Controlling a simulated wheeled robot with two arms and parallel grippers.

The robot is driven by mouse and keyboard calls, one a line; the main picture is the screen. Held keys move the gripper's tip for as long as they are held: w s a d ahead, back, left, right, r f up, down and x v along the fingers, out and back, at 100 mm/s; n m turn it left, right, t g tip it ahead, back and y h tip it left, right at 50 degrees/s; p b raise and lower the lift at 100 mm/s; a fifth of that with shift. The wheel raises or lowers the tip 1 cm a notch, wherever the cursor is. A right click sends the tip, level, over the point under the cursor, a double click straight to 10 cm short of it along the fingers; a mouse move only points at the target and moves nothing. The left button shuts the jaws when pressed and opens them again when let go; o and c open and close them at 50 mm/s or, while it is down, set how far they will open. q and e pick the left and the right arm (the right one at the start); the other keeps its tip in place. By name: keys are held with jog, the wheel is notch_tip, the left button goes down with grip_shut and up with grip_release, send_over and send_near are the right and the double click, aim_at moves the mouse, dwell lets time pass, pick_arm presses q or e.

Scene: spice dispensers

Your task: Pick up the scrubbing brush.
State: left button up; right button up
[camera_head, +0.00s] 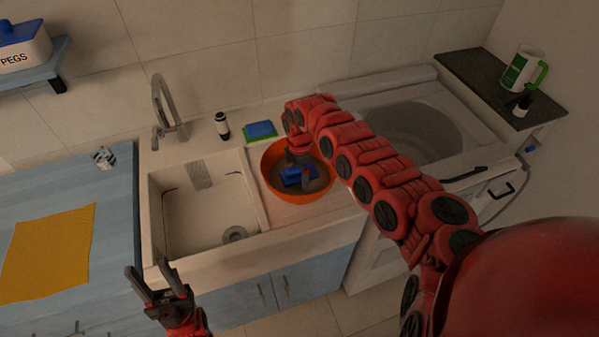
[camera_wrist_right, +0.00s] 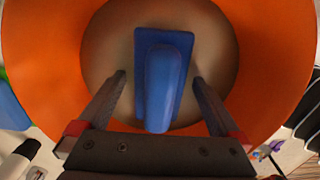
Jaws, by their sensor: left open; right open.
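The scrubbing brush (camera_head: 298,177) is blue and lies inside an orange bowl (camera_head: 270,188) on the counter right of the sink. In the right wrist view the brush (camera_wrist_right: 164,85) shows its raised handle and flat base on the bowl's brownish bottom. My right gripper (camera_wrist_right: 160,82) is open, pointing down over the bowl (camera_wrist_right: 55,45), with a finger on each side of the brush and gaps between. In the head view my right gripper partly covers the brush. My left gripper (camera_head: 152,285) is open and empty in front of the counter's edge, below the sink.
The sink (camera_head: 205,215) with a faucet (camera_head: 165,105) is left of the bowl. A dark-and-white bottle (camera_head: 222,126) and a blue-and-green sponge (camera_head: 260,130) stand behind it. A washer (camera_head: 405,130) is at the right. A yellow cloth (camera_head: 48,252) lies at the left.

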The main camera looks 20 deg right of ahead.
jog(key=shift+r, duration=0.1)
jog(key=c, duration=1.5)
